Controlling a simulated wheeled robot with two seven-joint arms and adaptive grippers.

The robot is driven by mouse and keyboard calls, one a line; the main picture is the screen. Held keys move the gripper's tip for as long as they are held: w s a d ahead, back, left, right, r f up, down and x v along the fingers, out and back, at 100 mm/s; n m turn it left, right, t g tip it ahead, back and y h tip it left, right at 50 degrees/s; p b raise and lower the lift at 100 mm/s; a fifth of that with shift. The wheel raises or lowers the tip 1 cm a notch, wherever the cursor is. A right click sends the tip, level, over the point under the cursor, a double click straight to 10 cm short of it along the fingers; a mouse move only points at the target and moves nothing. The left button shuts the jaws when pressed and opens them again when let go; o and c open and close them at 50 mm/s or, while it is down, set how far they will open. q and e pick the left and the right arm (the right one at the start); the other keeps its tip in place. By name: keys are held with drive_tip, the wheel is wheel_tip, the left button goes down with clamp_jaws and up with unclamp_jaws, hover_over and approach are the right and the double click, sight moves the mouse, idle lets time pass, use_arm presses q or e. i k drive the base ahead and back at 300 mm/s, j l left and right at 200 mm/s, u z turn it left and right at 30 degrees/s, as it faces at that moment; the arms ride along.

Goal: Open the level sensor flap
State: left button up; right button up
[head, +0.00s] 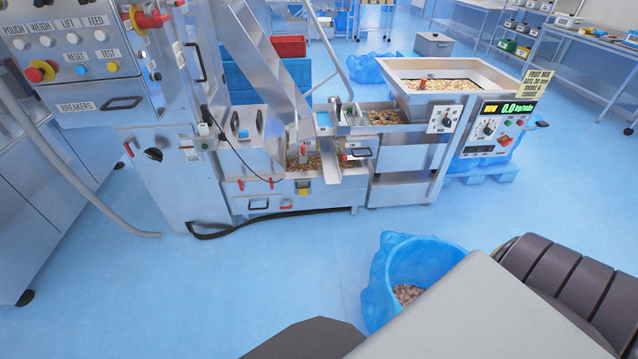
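The snack machine (165,190) stands across the upper left and middle, with a steel feed hopper (475,72) full of mixed snacks at its right. I cannot tell for certain which part is the level sensor flap. A small blue-faced part (324,119) sits left of that tray. Neither of my grippers is in view; only grey and dark parts of my own body show at the bottom and lower right.
A blue lined tub (385,290) with nuts stands on the floor in front of the machine. Blue floor between machine and tub is clear. Benches and shelves stand at the back right.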

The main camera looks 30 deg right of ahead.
sight(303, 190)
drive_tip(key=i+z, duration=0.2)
drive_tip(key=z, duration=0.25)
drive_tip(key=i+z, duration=0.2)
drive_tip(key=z, duration=0.25)
drive_tip(key=i+z, duration=0.35)
drive_tip(key=i+j+z, duration=0.1)
drive_tip(key=z, duration=0.25)
drive_tip(key=i+j+z, duration=0.2)
drive_tip(key=z, duration=0.15)
